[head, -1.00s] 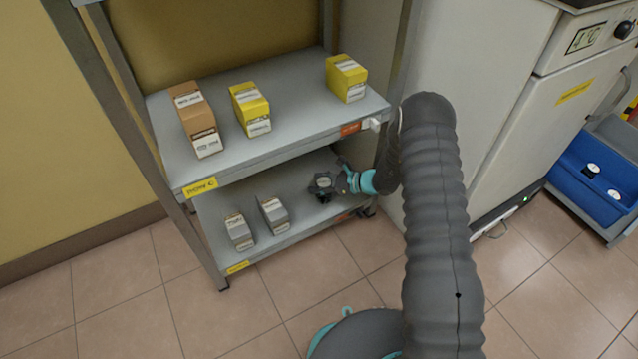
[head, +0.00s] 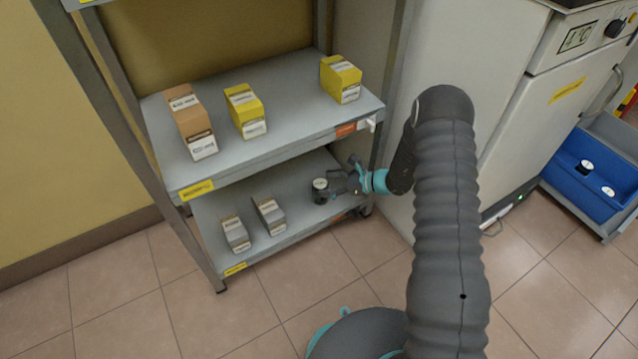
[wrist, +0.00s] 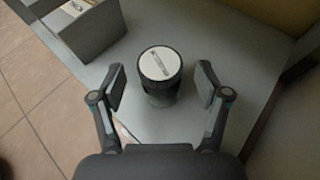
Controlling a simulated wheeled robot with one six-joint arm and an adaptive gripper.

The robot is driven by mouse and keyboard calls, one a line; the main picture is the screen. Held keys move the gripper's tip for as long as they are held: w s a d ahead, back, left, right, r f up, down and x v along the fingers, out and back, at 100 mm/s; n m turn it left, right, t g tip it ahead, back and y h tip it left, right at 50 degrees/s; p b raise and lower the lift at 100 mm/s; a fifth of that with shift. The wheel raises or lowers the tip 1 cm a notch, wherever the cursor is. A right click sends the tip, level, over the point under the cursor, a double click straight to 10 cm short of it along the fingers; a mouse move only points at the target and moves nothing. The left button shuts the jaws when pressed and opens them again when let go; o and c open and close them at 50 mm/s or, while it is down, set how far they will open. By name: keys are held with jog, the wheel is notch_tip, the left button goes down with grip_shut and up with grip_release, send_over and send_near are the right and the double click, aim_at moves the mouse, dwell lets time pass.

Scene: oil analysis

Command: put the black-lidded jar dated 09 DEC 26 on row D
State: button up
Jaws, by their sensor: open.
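A dark jar (head: 320,190) with a pale label on its lid stands upright on the lower shelf (head: 290,232), near the shelf's right end. It also shows in the wrist view (wrist: 160,75), where the writing on the lid is too small to read. My gripper (head: 338,186) is at that shelf, just right of the jar. In the wrist view my gripper (wrist: 161,88) is open, one finger on each side of the jar, with gaps between fingers and jar. The row letters on the yellow shelf labels are not readable.
Two grey boxes (head: 235,234) (head: 269,215) stand left of the jar on the lower shelf. The upper shelf (head: 290,110) overhangs it, with a brown box (head: 190,122) and yellow boxes (head: 246,111) (head: 340,79). A blue bin (head: 585,180) with white-topped jars is at right.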

jog(key=shift+v, duration=1.15)
